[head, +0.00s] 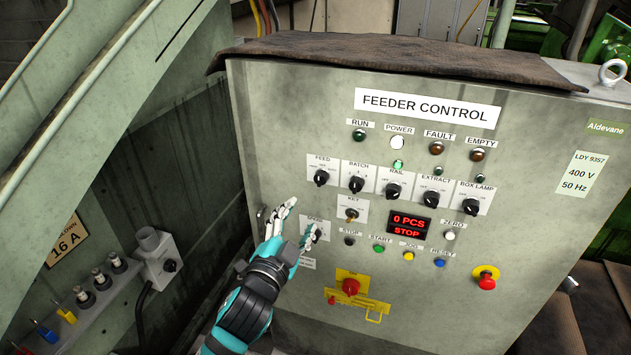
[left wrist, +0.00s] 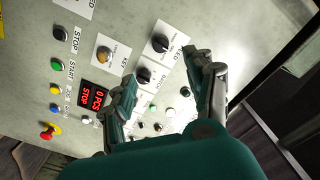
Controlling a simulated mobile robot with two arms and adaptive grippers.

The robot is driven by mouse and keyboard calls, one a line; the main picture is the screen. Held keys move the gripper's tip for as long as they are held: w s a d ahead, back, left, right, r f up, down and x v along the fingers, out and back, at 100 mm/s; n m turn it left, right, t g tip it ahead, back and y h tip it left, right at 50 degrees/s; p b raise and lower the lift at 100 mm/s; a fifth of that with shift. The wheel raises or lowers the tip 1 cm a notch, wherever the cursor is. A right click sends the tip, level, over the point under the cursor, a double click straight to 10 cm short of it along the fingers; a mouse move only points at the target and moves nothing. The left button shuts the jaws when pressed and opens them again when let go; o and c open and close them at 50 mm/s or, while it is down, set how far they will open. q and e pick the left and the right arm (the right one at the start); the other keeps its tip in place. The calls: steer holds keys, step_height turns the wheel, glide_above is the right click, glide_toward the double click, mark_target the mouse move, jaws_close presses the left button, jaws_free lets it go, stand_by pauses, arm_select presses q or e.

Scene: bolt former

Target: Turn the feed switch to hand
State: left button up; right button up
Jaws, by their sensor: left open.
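The feed switch (head: 321,177) is a black rotary knob on a white plate, at the left end of the upper switch row. It also shows in the left wrist view (left wrist: 161,43). Its pointer setting is too small to read surely. My left gripper (head: 300,218) is open and empty, below and a little left of the feed switch, apart from it in the picture. In the left wrist view its fingers (left wrist: 168,75) are spread, with the feed knob beyond and between them, towards the top. My right gripper is in neither view.
The batch switch (head: 356,184) sits close to the right of the feed switch. The key switch (head: 351,214), red display (head: 408,225) and push buttons lie lower. A red main switch (head: 350,287) on yellow is below. A cloth (head: 400,62) covers the cabinet top.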

mark_target(319, 183)
arm_select(q)
steer(key=p+x, duration=0.1)
steer(key=x, duration=1.1)
steer(key=shift+w+p, duration=0.15)
steer(key=shift+p, duration=0.15)
steer(key=shift+x, duration=0.8)
jaws_close()
steer(key=shift+n, duration=0.3)
steer(key=n, duration=0.4)
steer(key=shift+f+n, duration=0.1)
steer(key=shift+n, duration=2)
steer(key=shift+p, duration=0.3)
